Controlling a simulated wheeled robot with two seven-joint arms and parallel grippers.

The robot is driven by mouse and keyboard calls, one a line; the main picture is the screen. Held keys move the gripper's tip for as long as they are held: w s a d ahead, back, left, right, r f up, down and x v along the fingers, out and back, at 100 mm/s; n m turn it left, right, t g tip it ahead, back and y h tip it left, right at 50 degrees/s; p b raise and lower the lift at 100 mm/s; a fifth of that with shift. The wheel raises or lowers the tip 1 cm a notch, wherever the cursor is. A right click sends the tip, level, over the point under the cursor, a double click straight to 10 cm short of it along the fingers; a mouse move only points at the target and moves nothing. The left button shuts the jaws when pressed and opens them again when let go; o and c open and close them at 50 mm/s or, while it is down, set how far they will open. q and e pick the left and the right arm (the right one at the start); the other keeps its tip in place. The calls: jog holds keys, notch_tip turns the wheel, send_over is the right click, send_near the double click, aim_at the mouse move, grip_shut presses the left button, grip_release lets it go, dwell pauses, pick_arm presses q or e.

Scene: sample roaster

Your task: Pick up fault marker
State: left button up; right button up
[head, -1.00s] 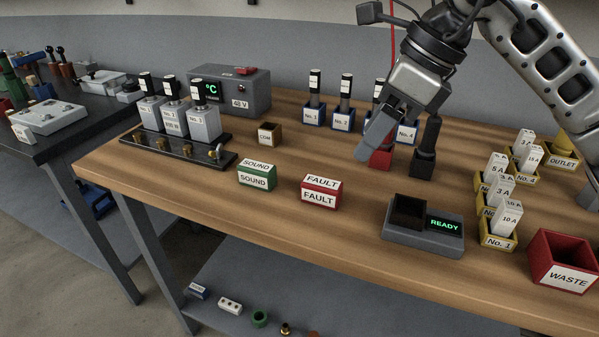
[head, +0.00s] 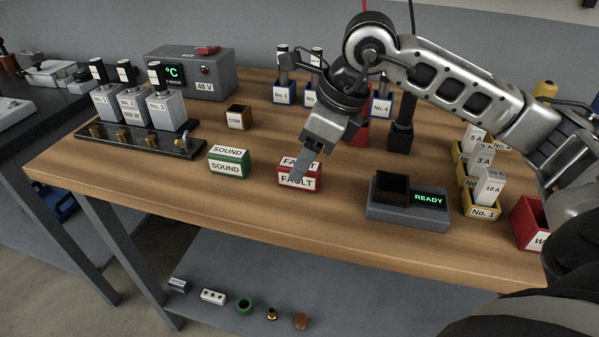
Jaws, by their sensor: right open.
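The fault marker (head: 312,184) is a red block with white FAULT labels on its top and front, standing on the wooden bench. My right gripper (head: 300,178) reaches down over it from above and behind. A finger crosses in front of the labels and hides part of the lettering. The jaws are open. I cannot tell whether the fingers touch the block. My left gripper is not in view.
The green SOUND block (head: 229,169) stands left of the fault marker. The grey READY device (head: 408,215) is to the right, near several yellow bins (head: 482,212). A red box and a black holder (head: 400,138) stand behind. Bare wood (head: 300,228) lies in front.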

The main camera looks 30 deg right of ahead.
jog(key=x, duration=0.3)
jog(key=shift+w+f, duration=0.1)
jog(key=shift+f, duration=0.15)
jog(key=shift+c, duration=0.3)
jog(key=c, duration=1)
jog(key=shift+r, duration=0.1)
